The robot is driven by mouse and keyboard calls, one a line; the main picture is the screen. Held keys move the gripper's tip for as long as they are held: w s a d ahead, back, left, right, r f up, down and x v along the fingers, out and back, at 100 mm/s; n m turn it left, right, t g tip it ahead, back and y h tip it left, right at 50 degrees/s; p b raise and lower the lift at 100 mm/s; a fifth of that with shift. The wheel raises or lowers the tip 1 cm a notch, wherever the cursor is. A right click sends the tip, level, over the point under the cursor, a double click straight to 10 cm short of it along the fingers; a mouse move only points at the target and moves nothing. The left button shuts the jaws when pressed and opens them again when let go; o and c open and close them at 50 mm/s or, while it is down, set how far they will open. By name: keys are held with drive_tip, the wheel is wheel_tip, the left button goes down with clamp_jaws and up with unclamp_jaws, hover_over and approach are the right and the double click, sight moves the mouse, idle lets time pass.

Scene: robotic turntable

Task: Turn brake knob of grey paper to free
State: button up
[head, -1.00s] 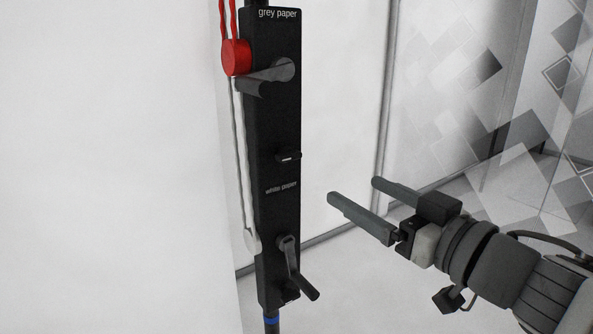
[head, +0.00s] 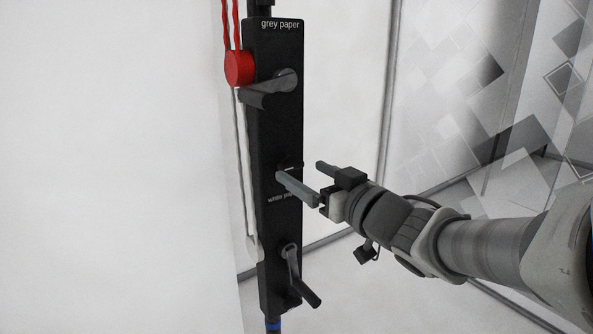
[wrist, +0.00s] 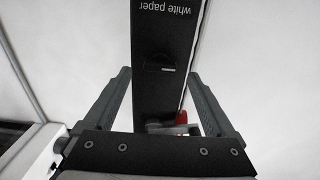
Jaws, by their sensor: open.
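The black panel (head: 262,130) stands upright, labelled "grey paper" at the top and "white paper" lower down. The grey paper brake knob (head: 291,165) is a small dark knob with a white mark, below the grey paper crank (head: 268,88). In the head view it is partly hidden behind my gripper. In the wrist view the knob (wrist: 160,66) shows dark and faint, between the fingers. My gripper (head: 299,170) is open and empty in front of the knob, with its fingers spread to either side in the wrist view (wrist: 158,75). Contact cannot be told.
A lower crank (head: 297,272) sticks out below the white paper label. A red pulley (head: 239,68) with red cords is at the panel's upper left, and a pale cord runs down the left side. The floor to the right of the panel is clear.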

sight(294, 167)
drive_tip(key=shift+x, duration=1.85)
drive_tip(key=c, duration=1.4)
